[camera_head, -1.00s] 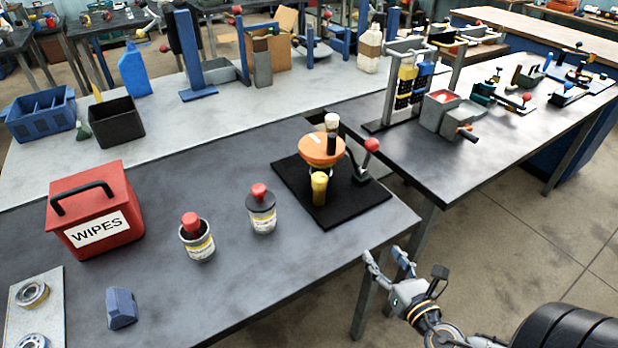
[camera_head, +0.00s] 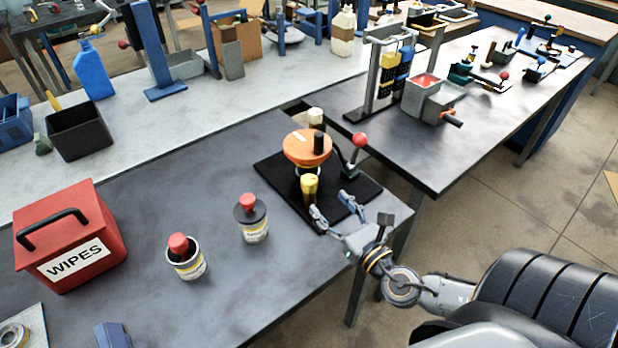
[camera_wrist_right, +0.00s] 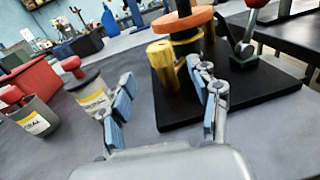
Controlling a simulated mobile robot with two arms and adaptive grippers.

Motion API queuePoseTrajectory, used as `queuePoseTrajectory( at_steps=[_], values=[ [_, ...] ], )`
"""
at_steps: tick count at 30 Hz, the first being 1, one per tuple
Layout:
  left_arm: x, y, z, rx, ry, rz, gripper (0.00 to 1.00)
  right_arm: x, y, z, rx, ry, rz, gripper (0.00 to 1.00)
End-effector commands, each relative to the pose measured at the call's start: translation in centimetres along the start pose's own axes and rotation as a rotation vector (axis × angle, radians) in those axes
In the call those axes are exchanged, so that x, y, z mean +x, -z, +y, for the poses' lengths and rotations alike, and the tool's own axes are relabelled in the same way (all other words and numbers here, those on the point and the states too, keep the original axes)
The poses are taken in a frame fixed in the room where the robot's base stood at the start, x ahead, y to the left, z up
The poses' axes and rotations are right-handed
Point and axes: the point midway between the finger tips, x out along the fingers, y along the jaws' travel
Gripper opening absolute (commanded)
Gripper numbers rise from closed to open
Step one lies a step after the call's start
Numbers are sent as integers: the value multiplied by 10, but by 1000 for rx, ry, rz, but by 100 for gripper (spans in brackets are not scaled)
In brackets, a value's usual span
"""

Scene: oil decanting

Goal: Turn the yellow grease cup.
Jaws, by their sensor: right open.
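The yellow grease cup (camera_head: 309,188) stands upright at the front of a black base plate (camera_head: 268,172), below an orange disc (camera_head: 307,148) with a black knob. In the right wrist view the yellow cup (camera_wrist_right: 162,64) is just beyond my right gripper, near its right finger. My right gripper (camera_head: 333,207) is open and empty, at the plate's front edge, with its fingers toward the cup. Its two fingers also show in the right wrist view (camera_wrist_right: 164,105). Whether the right finger touches the cup cannot be told. My left gripper is not in view.
A red-knobbed lever (camera_head: 359,140) stands on the plate right of the disc. Two tins with red-topped tools, one (camera_head: 252,222) and another (camera_head: 187,262), stand to the left, beside a red wipes box (camera_head: 70,238).

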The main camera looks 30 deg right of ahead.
Motion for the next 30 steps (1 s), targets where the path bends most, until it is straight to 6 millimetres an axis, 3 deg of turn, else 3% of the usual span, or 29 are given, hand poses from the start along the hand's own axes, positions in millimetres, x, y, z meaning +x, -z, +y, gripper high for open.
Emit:
queuePoseTrajectory(
  at_steps=[9,15,29,30],
  values=[
    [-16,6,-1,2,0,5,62,57,-3,0,1,2,-3,62],
    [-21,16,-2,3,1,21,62,82,-2,0,1,1,-1,62],
    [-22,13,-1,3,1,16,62,92,0,0,1,0,2,62],
    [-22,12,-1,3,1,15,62,92,0,0,1,0,2,53]
  ],
)
